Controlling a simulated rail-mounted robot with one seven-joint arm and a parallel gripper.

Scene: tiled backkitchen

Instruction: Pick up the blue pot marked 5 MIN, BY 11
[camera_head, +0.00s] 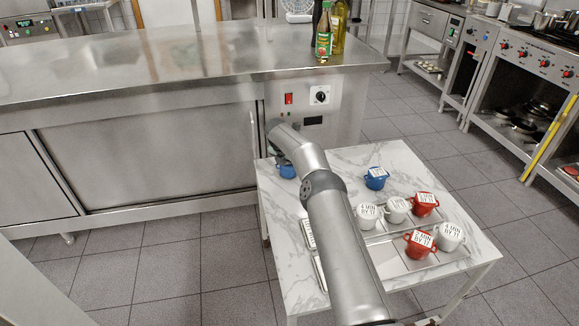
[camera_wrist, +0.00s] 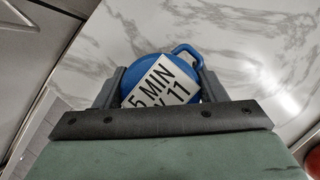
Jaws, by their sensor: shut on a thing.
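A blue pot (camera_wrist: 165,68) with a white label reading 5 MIN and, partly hidden, BY 11 sits between the two fingers of my gripper (camera_wrist: 160,88) in the wrist view. The gripper is shut on it, and one handle shows at its upper right. In the head view this blue pot (camera_head: 287,171) shows at the far left corner of the marble table (camera_head: 335,170), partly hidden by my arm. Whether it touches the tabletop is unclear. A second blue pot (camera_head: 376,178) with a label too small to read stands apart, further right.
Several white and red pots, such as a red pot (camera_head: 420,243), stand on or by metal trays (camera_head: 395,268) at the table's front right. A steel counter (camera_head: 150,65) stands close behind and left. Bottles (camera_head: 325,32) stand on its right end.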

